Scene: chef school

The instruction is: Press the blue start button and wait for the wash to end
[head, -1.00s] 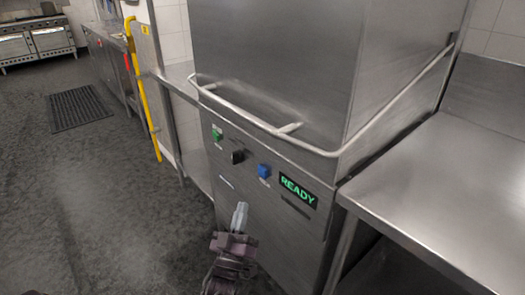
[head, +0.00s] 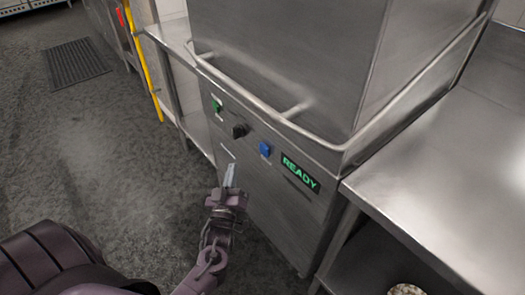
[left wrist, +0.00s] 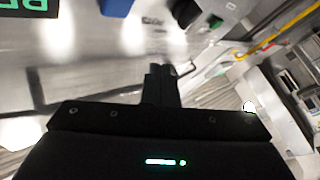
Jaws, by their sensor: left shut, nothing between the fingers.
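The blue start button (head: 265,149) is on the front panel of the steel dishwasher (head: 270,200). To its right a display (head: 300,171) reads READY in green. To its left are a black knob (head: 239,131) and a green switch (head: 216,105). My left gripper (head: 231,172) is shut and empty, in front of the panel, below and left of the blue button. In the left wrist view the shut fingers (left wrist: 160,85) point at the panel, with the blue button (left wrist: 117,6) at the top edge, left of them. My right gripper is not in view.
A steel counter (head: 440,180) adjoins the dishwasher on the right, and another (head: 170,33) on the left. A metal handle bar (head: 270,115) sticks out above the controls. A yellow pole (head: 145,65) stands at the left.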

